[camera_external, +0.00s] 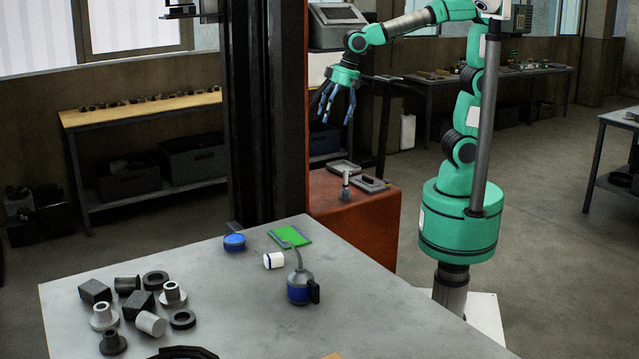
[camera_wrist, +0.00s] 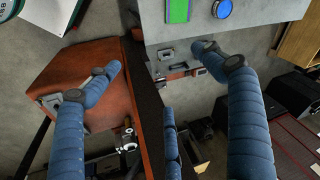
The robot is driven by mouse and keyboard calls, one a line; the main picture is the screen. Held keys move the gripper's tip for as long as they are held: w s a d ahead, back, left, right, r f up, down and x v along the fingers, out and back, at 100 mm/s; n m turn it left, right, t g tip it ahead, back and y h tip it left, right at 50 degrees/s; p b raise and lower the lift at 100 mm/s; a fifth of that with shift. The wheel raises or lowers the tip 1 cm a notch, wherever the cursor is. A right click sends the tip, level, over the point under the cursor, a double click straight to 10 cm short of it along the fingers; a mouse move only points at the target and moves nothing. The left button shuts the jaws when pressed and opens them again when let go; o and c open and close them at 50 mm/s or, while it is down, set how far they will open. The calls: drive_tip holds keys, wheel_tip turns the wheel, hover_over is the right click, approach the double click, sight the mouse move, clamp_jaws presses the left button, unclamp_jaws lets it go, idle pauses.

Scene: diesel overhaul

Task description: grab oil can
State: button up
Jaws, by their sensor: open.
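The oil can (camera_external: 300,290) stands upright on the grey table (camera_external: 390,325) in the external view. It has a grey body with a blue band, a black handle on its right and a thin spout rising to the upper left. My gripper (camera_external: 336,108) hangs well behind and above it, over the area of the orange cabinet, fingers spread and empty. In the wrist view my blue fingers (camera_wrist: 158,65) are wide apart with nothing between them. The oil can does not show in the wrist view.
Near the can are a white cylinder (camera_external: 273,260), a green pad (camera_external: 291,236) and a blue round tin (camera_external: 234,242). Several metal parts (camera_external: 140,300) crowd the table's left. A dark column (camera_external: 268,120) stands behind the table. The orange cabinet (camera_external: 352,215) carries small items. The table's right side is clear.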

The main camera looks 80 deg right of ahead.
drive_tip(key=w+a+f+g+p, duration=0.1)
drive_tip(key=w+a+p, duration=0.4)
drive_tip(key=a, duration=1)
drive_tip(key=m+g+h+p, duration=0.1)
drive_tip(key=m+g+p, duration=0.15)
drive_tip(key=p, duration=0.75)
approach(302, 269)
drive_tip(key=shift+w+d+f+m, duration=0.1)
drive_tip(key=shift+w+f+m, duration=0.1)
drive_tip(key=shift+w+m, duration=0.05)
drive_tip(key=shift+s+a+f, duration=0.2)
drive_tip(key=shift+a+f, duration=0.05)
drive_tip(key=shift+f, duration=0.1)
drive_tip(key=shift+f+p, duration=0.5)
drive_tip(key=shift+f, duration=3.7)
drive_tip(key=shift+d+f, duration=0.1)
